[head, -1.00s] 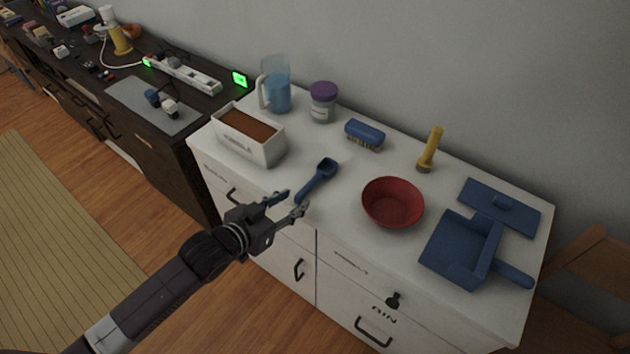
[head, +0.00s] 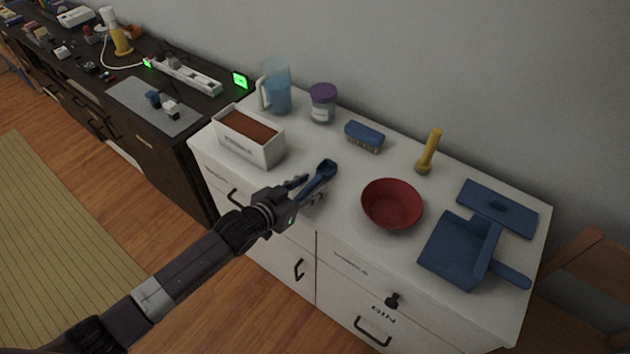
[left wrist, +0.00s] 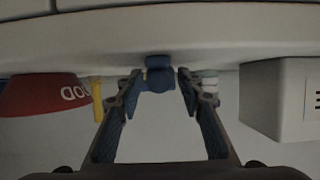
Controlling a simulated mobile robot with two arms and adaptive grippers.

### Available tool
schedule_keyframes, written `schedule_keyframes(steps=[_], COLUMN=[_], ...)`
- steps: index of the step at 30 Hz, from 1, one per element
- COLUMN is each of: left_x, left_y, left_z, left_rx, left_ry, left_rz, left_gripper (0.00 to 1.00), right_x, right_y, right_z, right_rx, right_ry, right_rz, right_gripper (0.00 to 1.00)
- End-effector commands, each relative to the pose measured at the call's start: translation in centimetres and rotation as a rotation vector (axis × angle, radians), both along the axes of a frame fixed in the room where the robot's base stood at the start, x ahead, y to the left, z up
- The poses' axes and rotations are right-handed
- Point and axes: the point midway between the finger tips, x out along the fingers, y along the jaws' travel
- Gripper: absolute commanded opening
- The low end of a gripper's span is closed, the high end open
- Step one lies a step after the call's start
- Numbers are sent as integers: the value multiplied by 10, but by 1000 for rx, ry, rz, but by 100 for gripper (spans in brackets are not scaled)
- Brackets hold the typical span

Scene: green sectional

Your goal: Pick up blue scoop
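The blue scoop (head: 322,172) lies on the white cabinet top (head: 345,205), between the white bin and the red bowl. Its bowl end points away from me, and my gripper hides part of its handle in the head view. My left gripper (head: 312,187) is at the handle end, with its fingers apart on either side. In the left wrist view the open fingers (left wrist: 157,80) flank the scoop (left wrist: 158,76), with a narrow gap visible on each side. My right gripper is not in view.
The white bin (head: 270,152) with brown contents stands left of the scoop, and the red bowl (head: 392,204) stands right. Behind are a blue brush (head: 364,135), a purple-lidded jar (head: 322,103) and a pitcher (head: 276,88). A yellow flashlight (head: 429,152) and blue dustpan (head: 458,250) are farther right.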

Motion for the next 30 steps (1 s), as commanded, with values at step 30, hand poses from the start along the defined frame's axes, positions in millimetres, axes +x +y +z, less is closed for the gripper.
schedule_keyframes(steps=[30], left_x=[2], left_y=[-1], left_z=[5], left_rx=[-1], left_ry=[-2], left_rz=[0], left_gripper=[0], right_x=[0], right_y=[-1], right_z=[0], right_rx=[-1], right_ry=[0], right_rz=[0], right_gripper=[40])
